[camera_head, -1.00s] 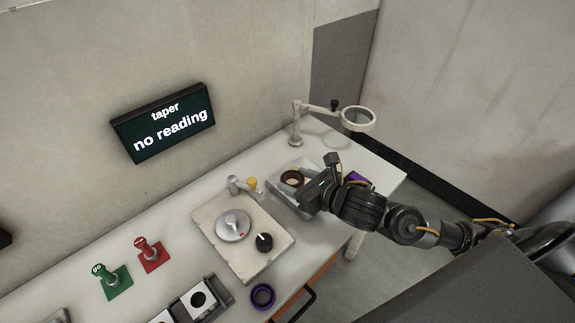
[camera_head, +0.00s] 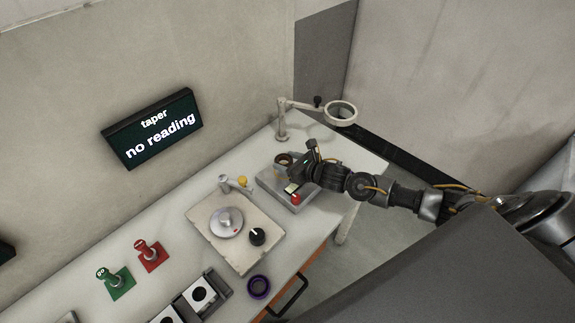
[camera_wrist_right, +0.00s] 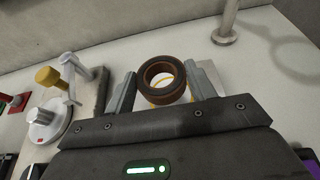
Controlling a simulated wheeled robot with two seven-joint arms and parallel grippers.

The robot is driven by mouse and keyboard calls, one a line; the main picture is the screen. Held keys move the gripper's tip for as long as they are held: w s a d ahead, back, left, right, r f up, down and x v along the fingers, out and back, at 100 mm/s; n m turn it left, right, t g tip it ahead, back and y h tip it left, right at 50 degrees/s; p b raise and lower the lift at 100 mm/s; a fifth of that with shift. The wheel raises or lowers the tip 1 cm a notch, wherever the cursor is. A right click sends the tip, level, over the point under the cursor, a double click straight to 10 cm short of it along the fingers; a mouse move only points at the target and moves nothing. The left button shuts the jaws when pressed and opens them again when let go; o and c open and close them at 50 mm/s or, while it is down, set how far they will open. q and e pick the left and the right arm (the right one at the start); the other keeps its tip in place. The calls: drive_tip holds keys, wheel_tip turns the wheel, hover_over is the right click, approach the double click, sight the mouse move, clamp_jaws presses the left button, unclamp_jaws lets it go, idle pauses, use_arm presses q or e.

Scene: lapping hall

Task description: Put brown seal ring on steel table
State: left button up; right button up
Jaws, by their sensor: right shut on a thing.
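The brown seal ring (camera_head: 281,159) is small and partly hidden by my right gripper (camera_head: 288,162) in the head view. In the right wrist view the brown seal ring (camera_wrist_right: 162,80) sits between the two fingers of my right gripper (camera_wrist_right: 160,88), which is shut on it. The ring is at the far edge of a grey steel-looking plate (camera_head: 268,181); its exact height is unclear. That plate carries a small display and a red knob (camera_head: 295,198). My left gripper is not in view.
A magnifier stand (camera_head: 281,130) stands behind the ring. A beige plate (camera_head: 205,212) with a round disc and black knob is to the left. A purple ring (camera_head: 259,287) lies near the front edge. Green and red stamp-like pieces (camera_head: 149,256) stand further left.

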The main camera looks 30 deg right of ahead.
drive_tip(key=shift+w+d+f, duration=0.15)
drive_tip(key=shift+w+f, duration=0.15)
drive_tip(key=shift+f, duration=0.1)
wheel_tip(320, 180, down, 3)
drive_tip(key=shift+p, duration=0.3)
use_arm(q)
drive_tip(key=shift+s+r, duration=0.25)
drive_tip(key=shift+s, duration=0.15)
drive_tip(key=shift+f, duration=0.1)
use_arm(e)
drive_tip(key=shift+f, duration=0.15)
drive_tip(key=shift+f+b, duration=0.15)
drive_tip(key=shift+b, duration=0.15)
drive_tip(key=o, duration=1.1)
